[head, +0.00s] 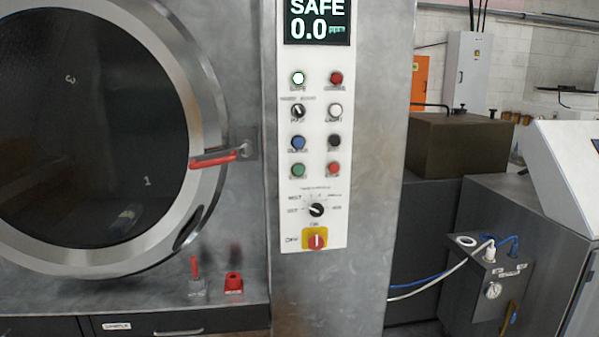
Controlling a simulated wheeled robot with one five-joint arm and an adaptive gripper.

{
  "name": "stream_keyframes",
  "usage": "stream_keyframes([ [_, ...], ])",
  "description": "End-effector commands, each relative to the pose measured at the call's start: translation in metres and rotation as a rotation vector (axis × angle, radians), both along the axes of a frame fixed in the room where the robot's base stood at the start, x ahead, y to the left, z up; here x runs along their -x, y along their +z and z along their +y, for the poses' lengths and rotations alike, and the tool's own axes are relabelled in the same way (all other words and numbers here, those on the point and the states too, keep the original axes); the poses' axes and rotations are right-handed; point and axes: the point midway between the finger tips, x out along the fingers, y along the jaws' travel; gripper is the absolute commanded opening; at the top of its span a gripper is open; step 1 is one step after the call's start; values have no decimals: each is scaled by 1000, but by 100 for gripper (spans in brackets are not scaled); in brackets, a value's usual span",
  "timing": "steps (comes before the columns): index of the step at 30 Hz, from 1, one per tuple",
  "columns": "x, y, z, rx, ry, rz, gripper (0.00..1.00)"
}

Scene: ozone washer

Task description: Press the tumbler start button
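A white control panel (316,185) is set upright on the grey metal cabinet. Low on its left is a green button (298,170), and a red button (333,168) sits to its right. Above them are a blue button (298,143) and a black button (334,142). The small labels are too blurred to tell which one is the tumbler start. Higher up are a bright greenish-white lamp or button (298,78) lit at left, another red one (336,77), a black selector (298,111) and a white button (335,110). My gripper is not in view.
A large round door (205,95) with a red handle (222,158) is left of the panel. A black rotary selector (316,210) and a red-yellow switch (315,239) are below the buttons. The display (317,22) reads SAFE 0.0. Hoses run to a box at right.

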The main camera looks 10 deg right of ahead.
Motion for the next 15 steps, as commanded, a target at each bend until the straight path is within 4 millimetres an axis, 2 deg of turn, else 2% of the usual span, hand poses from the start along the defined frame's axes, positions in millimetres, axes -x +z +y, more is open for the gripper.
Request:
stream_keyframes([
  [1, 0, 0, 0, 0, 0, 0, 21],
  [8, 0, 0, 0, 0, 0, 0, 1],
  [15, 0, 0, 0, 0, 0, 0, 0],
])
